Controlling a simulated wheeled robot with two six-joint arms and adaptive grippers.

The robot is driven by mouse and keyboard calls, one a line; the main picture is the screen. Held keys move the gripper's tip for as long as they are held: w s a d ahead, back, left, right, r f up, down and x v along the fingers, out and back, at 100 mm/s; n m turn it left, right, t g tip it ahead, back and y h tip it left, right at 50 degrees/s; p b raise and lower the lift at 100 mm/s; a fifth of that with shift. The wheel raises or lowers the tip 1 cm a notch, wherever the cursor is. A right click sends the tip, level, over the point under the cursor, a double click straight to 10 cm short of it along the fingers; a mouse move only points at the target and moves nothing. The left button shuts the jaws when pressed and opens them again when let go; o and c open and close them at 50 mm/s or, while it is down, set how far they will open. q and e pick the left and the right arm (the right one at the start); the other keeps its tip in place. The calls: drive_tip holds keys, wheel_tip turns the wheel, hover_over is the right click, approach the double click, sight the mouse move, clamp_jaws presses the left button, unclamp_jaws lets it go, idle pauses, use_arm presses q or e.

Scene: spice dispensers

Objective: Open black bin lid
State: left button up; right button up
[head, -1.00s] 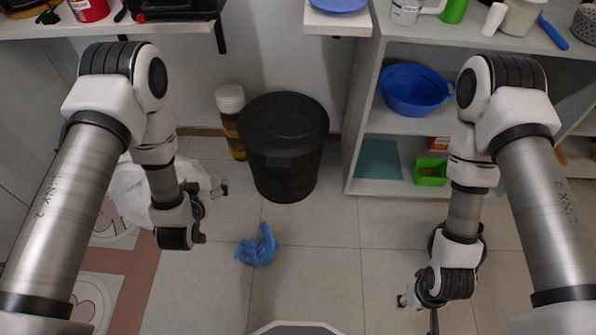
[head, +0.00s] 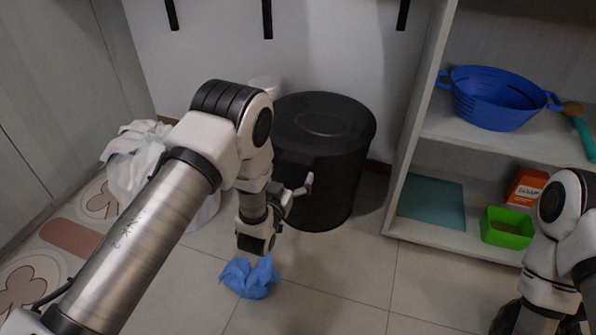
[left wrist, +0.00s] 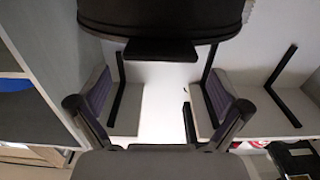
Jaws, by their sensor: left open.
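The black bin (head: 345,185) stands on the floor against the back wall, with its round black lid (head: 325,120) lying shut on top. In the left wrist view the dark bin (left wrist: 170,18) fills the top, and a flat dark tab (left wrist: 160,52) sticks out from its edge. My left gripper (head: 298,189) is beside the front left of the bin, below lid height. In the left wrist view its two fingers (left wrist: 157,108) are wide apart with nothing between them. Part of the bin's left side is hidden behind my left arm.
A blue crumpled cloth (head: 250,278) lies on the floor below my left gripper. A white bag (head: 135,165) is at left. The shelf unit (head: 405,200) at right holds a blue colander (head: 495,100) and a green box (head: 508,228).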

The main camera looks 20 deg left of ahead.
sight(296, 161)
use_arm(q)
drive_tip(key=w+b, duration=0.1)
drive_tip(key=w, duration=0.1)
drive_tip(key=w+b, duration=0.1)
drive_tip(key=w, duration=0.1)
drive_tip(key=shift+w+f, duration=0.2)
drive_tip(key=shift+w, duration=0.2)
drive_tip(key=shift+w+r, duration=0.2)
drive_tip(key=shift+w, duration=0.15)
